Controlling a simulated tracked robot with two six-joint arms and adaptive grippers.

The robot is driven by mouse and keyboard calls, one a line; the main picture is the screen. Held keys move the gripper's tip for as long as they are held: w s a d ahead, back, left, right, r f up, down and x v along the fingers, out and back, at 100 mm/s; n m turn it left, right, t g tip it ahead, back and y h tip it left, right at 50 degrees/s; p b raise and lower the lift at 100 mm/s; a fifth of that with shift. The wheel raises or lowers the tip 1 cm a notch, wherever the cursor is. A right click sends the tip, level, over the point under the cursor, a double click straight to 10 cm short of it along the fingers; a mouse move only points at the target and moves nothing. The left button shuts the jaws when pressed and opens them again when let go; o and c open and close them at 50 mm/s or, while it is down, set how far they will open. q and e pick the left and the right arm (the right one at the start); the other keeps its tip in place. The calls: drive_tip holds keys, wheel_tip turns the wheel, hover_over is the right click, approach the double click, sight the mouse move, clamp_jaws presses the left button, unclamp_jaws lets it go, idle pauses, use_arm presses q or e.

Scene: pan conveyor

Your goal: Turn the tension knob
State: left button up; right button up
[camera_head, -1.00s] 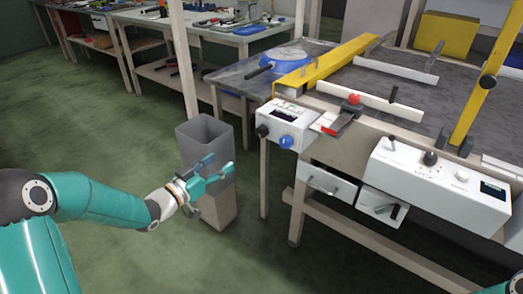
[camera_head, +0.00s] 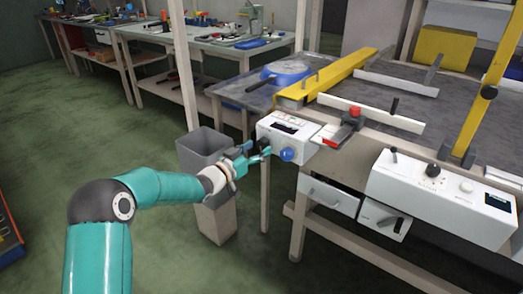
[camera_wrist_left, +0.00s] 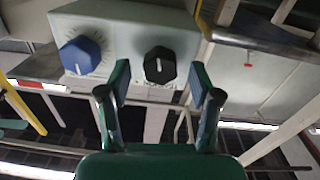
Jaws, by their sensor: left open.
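A white control box (camera_head: 284,130) at the near left corner of the conveyor table carries a blue knob (camera_head: 287,155) and a black knob; in the head view the black knob is partly hidden by my gripper. In the left wrist view the black knob (camera_wrist_left: 160,66) has a white pointer line and sits between the two fingertips, with the blue knob (camera_wrist_left: 80,56) to its left. Which knob sets tension is not legible. My left gripper (camera_head: 258,152) is open in front of the black knob, with a gap on both sides of it. My right gripper is out of view.
A grey bin (camera_head: 205,143) stands close beside my left forearm. A white panel (camera_head: 441,199) with knobs and a display is farther right. Open floor lies to the left.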

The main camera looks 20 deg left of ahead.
use_arm(q)
drive_tip(key=shift+w+d, duration=0.2)
drive_tip(key=shift+w, duration=0.25)
drive_tip(key=c, duration=1)
drive_tip(key=shift+d, duration=0.65)
drive_tip(key=shift+c, duration=0.7)
drive_tip(key=shift+a, duration=0.4)
drive_tip(key=shift+a+f+m+b, duration=0.1)
drive_tip(key=shift+f+m+b, duration=0.05)
drive_tip(key=shift+m+b, duration=0.35)
drive_tip(key=m+b, duration=0.2)
drive_tip(key=shift+f+b, duration=0.15)
drive_tip(key=shift+b, duration=0.2)
drive_tip(key=shift+m+b, duration=1.1)
drive_tip(key=shift+m, duration=0.4)
